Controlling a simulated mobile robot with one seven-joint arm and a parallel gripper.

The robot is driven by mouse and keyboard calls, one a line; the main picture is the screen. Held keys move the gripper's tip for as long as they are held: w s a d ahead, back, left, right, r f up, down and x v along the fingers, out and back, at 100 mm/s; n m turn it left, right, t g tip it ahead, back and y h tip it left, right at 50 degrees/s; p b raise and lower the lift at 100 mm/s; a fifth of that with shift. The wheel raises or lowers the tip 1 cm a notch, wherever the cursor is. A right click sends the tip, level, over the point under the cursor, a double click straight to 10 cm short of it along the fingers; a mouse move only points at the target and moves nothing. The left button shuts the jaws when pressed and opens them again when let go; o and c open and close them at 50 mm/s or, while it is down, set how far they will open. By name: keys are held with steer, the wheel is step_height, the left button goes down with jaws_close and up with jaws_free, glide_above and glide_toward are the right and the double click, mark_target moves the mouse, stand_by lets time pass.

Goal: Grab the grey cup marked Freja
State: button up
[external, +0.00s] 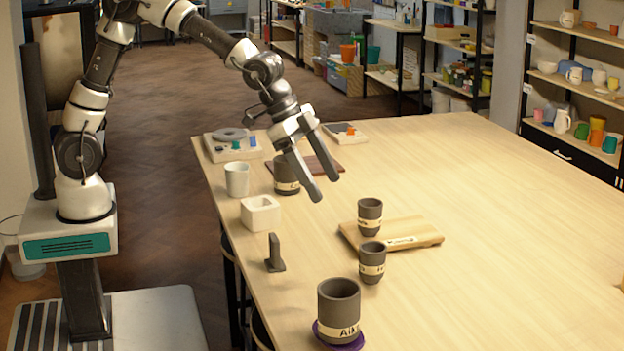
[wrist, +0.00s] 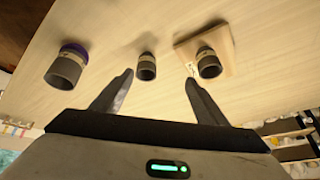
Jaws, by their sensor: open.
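Several grey cups with pale name bands stand on the table. The large front cup (external: 339,302) is on a purple coaster; its band seems to start with "Ai". A smaller cup (external: 371,262) stands on the bare table by the wooden board. Another cup (external: 370,216) stands on that board. A further cup (external: 286,176) is partly hidden behind my gripper. I cannot read which is Freja. My gripper (external: 327,188) is open and empty, above the table. In the wrist view, the small table cup (wrist: 147,68) shows between the fingertips (wrist: 158,77), beyond them.
The wooden board (external: 425,231) has a small label. A white cup (external: 237,179), a white square pot (external: 260,214) and a dark upright bracket (external: 275,254) line the left side. The table's right half is clear.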

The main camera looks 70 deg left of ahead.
steer(key=h, duration=0.2)
glide_toward(382, 265)
steer(key=f, duration=0.1)
steer(key=w+f+b, duration=0.1)
steer(key=f, duration=0.1)
steer(key=shift+w+d+f+m, duration=0.15)
steer(key=shift+d+f+m, duration=0.1)
steer(key=shift+f+m, duration=0.1)
steer(key=shift+w+x, duration=0.15)
steer(key=shift+x, duration=1.45)
steer(key=shift+w+x, duration=0.1)
steer(key=shift+x, duration=1.45)
steer(key=shift+r, duration=0.15)
steer(key=c, duration=1.2)
